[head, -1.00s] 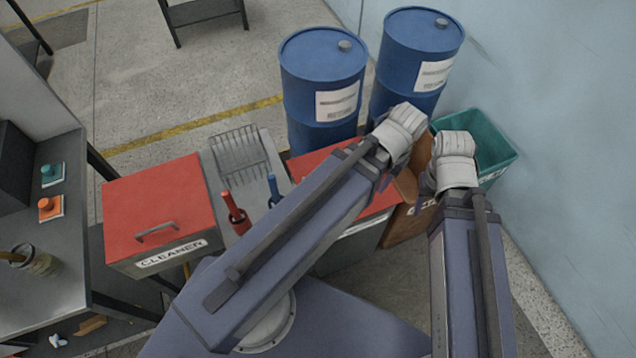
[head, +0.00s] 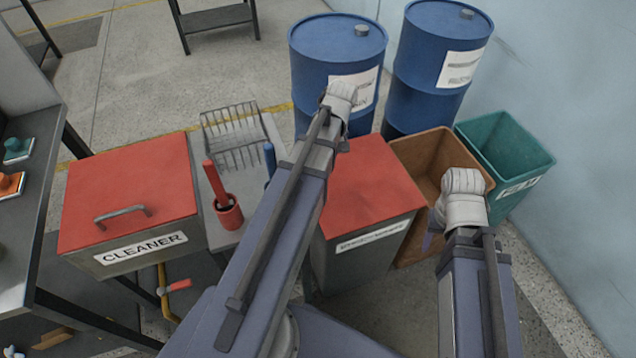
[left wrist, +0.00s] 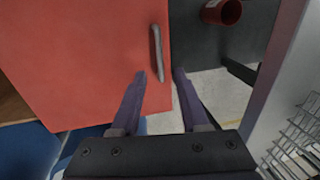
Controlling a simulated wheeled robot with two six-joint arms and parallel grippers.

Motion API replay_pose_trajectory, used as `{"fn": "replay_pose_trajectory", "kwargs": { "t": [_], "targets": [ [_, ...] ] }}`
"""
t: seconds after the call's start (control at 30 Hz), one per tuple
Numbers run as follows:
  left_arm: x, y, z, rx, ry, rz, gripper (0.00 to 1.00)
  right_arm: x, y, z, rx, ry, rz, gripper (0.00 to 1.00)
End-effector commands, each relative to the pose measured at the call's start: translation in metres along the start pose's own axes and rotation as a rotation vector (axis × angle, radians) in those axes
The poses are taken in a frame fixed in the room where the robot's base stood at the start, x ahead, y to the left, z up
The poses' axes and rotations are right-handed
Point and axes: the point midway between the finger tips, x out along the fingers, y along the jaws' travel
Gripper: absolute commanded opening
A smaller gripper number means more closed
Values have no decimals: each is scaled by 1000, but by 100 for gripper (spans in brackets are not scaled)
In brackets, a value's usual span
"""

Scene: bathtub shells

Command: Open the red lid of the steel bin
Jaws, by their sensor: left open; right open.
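The steel bin (head: 340,275) stands right of centre in the head view, with a blurred white label. Its flat red lid (head: 375,185) is down; my left arm covers its left part. In the left wrist view the lid (left wrist: 80,60) fills the left side, with a grey bar handle (left wrist: 157,52) near its right edge. My left gripper (left wrist: 160,78) is open and empty; in that picture the handle lies just ahead, between the finger lines. I cannot tell its height above the lid. My right gripper (head: 432,238) is open, mostly hidden by its wrist, near the brown box.
A CLEANER tank (head: 130,190) with another red lid stands at left. Between are a wire rack (head: 232,138) and a red cup (head: 229,212). Blue drums (head: 335,55) stand behind. A brown box (head: 410,155) and green bin (head: 505,150) stand at right by the wall.

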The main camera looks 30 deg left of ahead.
Motion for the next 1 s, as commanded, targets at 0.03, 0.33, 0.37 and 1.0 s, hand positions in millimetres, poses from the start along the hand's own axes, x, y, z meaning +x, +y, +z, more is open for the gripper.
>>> {"fn": "replay_pose_trajectory", "kwargs": {
  "t": [0.03,0.33,0.37,1.0],
  "targets": [
    [1,0,0,1,0,0,45,1,0,0,0,0,0,50],
    [22,1,1,3,0,1,45,22,-2,-1,0,0,0,50],
    [26,1,1,3,0,1,45,26,-2,-2,0,0,0,50],
    [78,1,0,4,1,1,45,76,-7,-4,0,0,0,50]
  ]
}}
